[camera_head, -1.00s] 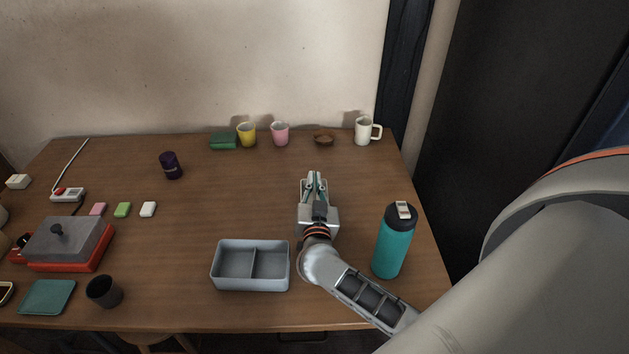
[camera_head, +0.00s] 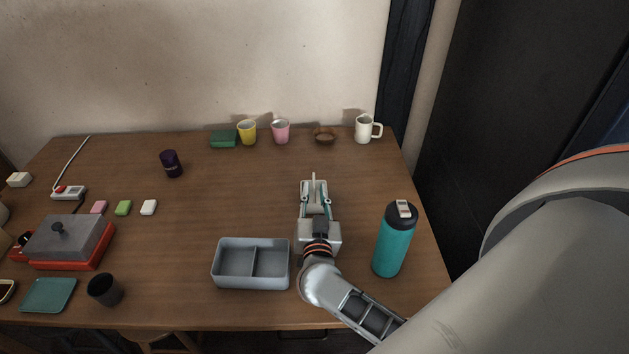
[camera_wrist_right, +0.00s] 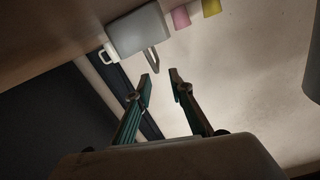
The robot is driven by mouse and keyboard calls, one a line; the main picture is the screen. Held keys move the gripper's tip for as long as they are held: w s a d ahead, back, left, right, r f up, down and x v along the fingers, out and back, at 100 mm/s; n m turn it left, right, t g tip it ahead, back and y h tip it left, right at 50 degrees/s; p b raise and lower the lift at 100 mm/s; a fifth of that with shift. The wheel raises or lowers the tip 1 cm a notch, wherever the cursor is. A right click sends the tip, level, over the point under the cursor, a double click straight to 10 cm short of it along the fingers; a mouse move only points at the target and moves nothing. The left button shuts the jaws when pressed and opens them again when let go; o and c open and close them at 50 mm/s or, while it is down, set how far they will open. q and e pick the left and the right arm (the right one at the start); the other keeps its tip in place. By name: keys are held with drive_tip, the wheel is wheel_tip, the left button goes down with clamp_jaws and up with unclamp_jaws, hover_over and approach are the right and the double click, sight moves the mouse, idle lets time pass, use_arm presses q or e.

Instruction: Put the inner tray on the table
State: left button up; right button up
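The inner tray (camera_head: 306,188) is a small pale grey box with an upright handle. It appears to rest on the wooden table (camera_head: 230,190), just beyond my right gripper (camera_head: 315,206). In the right wrist view the tray (camera_wrist_right: 138,32) shows with its handle pointing toward the gripper (camera_wrist_right: 160,74). The fingers are spread and empty, and their tips are close to the handle but apart from it. The grey two-compartment box (camera_head: 252,264) stands at the front, left of my right arm, with both compartments empty. My left gripper is not in view.
A teal bottle (camera_head: 393,240) stands right of my right forearm. A white mug (camera_head: 364,130), a brown bowl (camera_head: 324,135), a pink cup (camera_head: 281,132) and a yellow cup (camera_head: 247,132) line the back.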

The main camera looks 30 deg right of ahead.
drive_tip(key=v, duration=0.7)
drive_tip(key=shift+r, duration=0.2)
drive_tip(key=shift+s, duration=0.1)
